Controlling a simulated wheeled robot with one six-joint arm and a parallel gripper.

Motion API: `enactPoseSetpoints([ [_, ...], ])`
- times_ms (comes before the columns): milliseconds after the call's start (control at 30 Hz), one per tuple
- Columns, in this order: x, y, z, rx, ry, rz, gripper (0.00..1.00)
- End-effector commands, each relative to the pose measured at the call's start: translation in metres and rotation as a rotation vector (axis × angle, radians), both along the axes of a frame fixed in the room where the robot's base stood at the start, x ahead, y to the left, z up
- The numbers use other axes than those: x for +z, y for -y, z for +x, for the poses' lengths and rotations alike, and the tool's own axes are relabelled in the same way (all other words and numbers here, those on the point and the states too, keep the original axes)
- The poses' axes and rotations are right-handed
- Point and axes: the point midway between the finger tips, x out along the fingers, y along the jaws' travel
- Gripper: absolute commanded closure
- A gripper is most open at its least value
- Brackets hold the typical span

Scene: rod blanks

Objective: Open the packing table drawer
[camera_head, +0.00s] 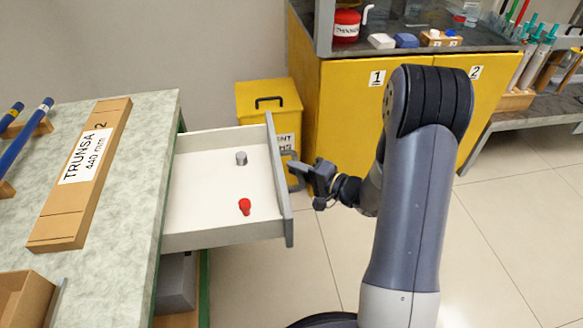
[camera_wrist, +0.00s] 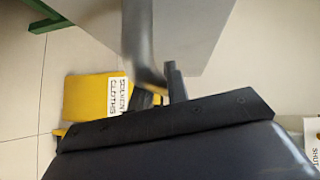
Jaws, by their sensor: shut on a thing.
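The packing table (camera_head: 140,130) stands at the left in the head view. Its drawer (camera_head: 205,242) is pulled well out to the right, with its white inside showing. A grey cylinder (camera_head: 241,158) and a red piece (camera_head: 245,206) lie in it. My gripper (camera_head: 303,171) is at the outer side of the drawer front and shut on the dark drawer handle (camera_head: 290,156).
A yellow bin (camera_head: 270,97) stands behind the drawer, and its label also shows in the wrist view (camera_wrist: 95,95). Yellow cabinets (camera_head: 345,120) stand at the back. A long box (camera_head: 85,175) lies on the table. The tiled floor (camera_head: 510,220) is clear at the right.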

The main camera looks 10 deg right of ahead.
Motion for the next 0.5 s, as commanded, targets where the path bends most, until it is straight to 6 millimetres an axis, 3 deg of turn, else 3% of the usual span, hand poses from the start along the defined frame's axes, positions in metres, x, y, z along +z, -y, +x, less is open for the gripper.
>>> enactPoseSetpoints([
  [267,-0.0012,-0.0001,-0.0005,0.001,-0.002,-0.001,1.0],
  [300,-0.0013,-0.0002,-0.0006,0.001,-0.002,-0.001,0.81],
  [500,-0.0008,-0.0002,-0.0002,0.001,-0.001,-0.002,0.65],
])
